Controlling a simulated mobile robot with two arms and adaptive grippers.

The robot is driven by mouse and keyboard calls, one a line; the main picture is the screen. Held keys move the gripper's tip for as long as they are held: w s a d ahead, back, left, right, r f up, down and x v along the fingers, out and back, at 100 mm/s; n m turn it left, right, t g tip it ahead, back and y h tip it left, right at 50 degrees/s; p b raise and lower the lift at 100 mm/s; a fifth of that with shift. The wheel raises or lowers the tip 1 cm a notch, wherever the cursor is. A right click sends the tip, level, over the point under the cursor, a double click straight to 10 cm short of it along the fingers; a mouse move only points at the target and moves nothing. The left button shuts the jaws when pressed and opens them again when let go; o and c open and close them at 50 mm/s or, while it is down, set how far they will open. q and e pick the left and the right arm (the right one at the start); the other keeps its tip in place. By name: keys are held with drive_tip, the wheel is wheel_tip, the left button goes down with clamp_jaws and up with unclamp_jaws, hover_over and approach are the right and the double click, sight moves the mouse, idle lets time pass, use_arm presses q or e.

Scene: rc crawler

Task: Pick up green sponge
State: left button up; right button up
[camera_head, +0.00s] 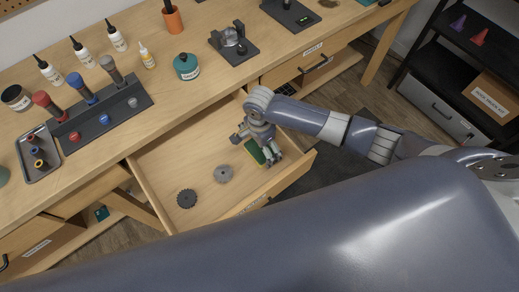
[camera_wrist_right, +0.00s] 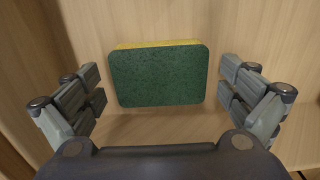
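The green sponge (camera_wrist_right: 158,77) has a dark green face and a yellow layer along its top edge in the right wrist view. It is inside the open wooden drawer (camera_head: 165,160), partly hidden by my right gripper in the head view (camera_head: 254,151). My right gripper (camera_wrist_right: 160,95) is open, one finger to each side of the sponge, with a gap on both sides. In the head view my right gripper (camera_head: 270,158) reaches down into the drawer. My left gripper is not in view.
A dark gear (camera_head: 187,198) and a grey gear (camera_head: 223,174) lie in the drawer left of the sponge. The drawer walls stand close around my right gripper. The workbench above holds screwdrivers in a rack (camera_head: 105,112), bottles and a teal jar (camera_head: 187,66).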

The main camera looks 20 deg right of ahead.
sight(260, 149)
drive_tip(key=c, duration=0.5)
drive_tip(key=shift+r, duration=0.1)
wheel_tip(260, 149, up, 10)
drive_tip(key=shift+f+b, duration=0.1)
drive_tip(key=shift+b, duration=0.25)
drive_tip(key=shift+c, duration=0.3)
